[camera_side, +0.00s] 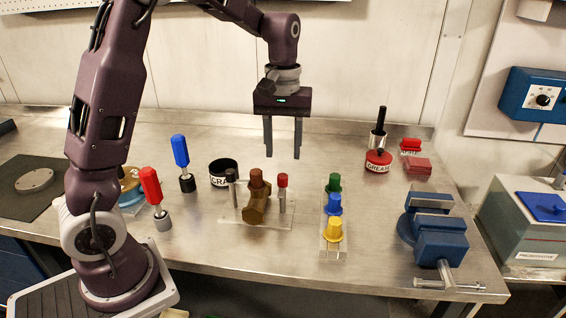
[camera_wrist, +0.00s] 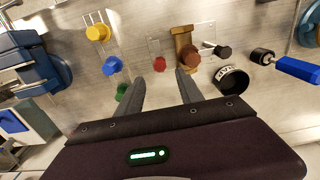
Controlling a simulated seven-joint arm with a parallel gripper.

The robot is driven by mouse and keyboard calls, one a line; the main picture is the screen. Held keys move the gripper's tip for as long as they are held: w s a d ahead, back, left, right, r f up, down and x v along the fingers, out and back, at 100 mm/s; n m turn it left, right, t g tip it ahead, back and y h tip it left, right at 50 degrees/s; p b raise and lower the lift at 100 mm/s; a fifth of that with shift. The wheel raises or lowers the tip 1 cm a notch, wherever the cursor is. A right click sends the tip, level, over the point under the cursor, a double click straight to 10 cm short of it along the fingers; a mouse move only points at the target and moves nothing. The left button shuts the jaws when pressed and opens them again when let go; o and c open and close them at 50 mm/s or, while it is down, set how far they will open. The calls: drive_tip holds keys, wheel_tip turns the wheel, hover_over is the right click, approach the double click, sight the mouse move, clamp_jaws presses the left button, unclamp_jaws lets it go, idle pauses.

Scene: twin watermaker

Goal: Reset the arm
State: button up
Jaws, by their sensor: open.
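My gripper (camera_side: 283,150) hangs above the middle of the steel bench (camera_side: 330,275), pointing down, with its two fingers apart and nothing between them. In the wrist view the fingers (camera_wrist: 168,82) also stand apart and empty. Below and in front of it, a bronze valve-like block (camera_side: 254,209) stands on a clear plate, with a red-topped post (camera_side: 282,190) and a dark post (camera_side: 232,186) on either side. In the side view the fingers show clear of these things.
Green (camera_side: 334,183), blue (camera_side: 334,204) and yellow (camera_side: 333,229) caps stand in a row. A blue vise (camera_side: 437,238) is at the right. A grease pot (camera_side: 378,160), black cup (camera_side: 223,171), blue-handled (camera_side: 180,152) and red-handled (camera_side: 151,185) tools stand around. The back middle is clear.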

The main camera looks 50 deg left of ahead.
drive_tip(key=shift+r, duration=0.5)
drive_tip(key=s+d+r+m+t, duration=0.2)
drive_tip(key=s+d+r+m, duration=0.15)
drive_tip(key=s+r, duration=0.35)
drive_tip(key=s+d+f+m+t, duration=0.1)
drive_tip(key=s+d+m, duration=0.1)
drive_tip(key=s, duration=0.6)
drive_tip(key=s+d+m+t, duration=0.2)
drive_tip(key=s+d+m, duration=0.1)
drive_tip(key=s, duration=0.5)
drive_tip(key=shift+d+f+m+t, duration=0.2)
drive_tip(key=shift+f+m+t, duration=0.1)
drive_tip(key=shift+f+m, duration=0.05)
drive_tip(key=shift+w, duration=0.1)
